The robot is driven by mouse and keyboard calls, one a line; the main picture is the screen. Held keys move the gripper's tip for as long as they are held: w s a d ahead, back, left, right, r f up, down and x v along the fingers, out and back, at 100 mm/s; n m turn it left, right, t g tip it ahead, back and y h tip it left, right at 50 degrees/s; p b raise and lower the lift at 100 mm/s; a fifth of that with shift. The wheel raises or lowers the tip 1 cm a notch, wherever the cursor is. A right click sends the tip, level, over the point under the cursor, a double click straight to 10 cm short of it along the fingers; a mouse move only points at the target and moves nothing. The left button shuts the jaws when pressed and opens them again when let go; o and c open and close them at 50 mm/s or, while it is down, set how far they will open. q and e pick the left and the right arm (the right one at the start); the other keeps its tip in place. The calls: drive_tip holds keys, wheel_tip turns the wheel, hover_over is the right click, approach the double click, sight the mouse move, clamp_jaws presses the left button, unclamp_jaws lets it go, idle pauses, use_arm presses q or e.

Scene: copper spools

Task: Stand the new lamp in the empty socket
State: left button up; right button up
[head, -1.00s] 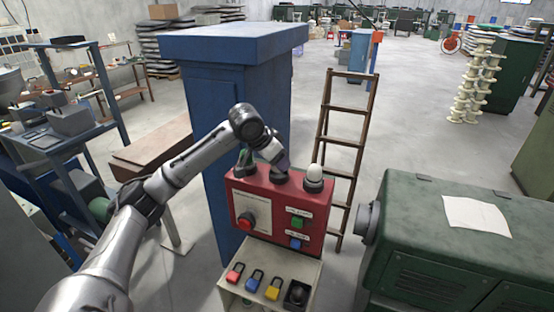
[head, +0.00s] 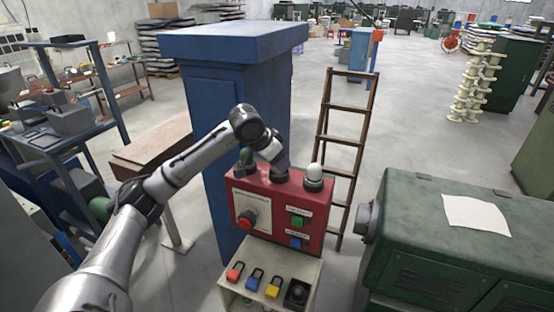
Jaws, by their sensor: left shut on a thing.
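A red control box (head: 270,203) stands on a pale stand. On its top are a green lamp (head: 245,158) at the left and a white lamp (head: 314,174) in a dark socket at the right. Between them is a middle socket (head: 281,176), dark where it shows. My left gripper (head: 279,163) points down right over this middle socket and is shut on the new lamp. The lamp is mostly hidden by the gripper, so I cannot tell whether it touches the socket. My right gripper is not in view.
A shelf (head: 262,274) below the box holds red, blue and yellow padlocks and a black knob. A blue cabinet (head: 222,120) stands behind at left, a wooden ladder (head: 343,143) behind at right. A green machine (head: 440,240) fills the right front.

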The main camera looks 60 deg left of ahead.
use_arm(q)
drive_tip(key=shift+f, duration=0.3)
drive_tip(key=shift+f+b, duration=0.55)
idle(0.3)
drive_tip(key=o, duration=1)
drive_tip(key=shift+r, duration=0.1)
drive_tip(key=shift+s+r, duration=0.15)
drive_tip(key=shift+r, duration=0.05)
drive_tip(key=b+v, duration=0.2)
drive_tip(key=v, duration=1.1)
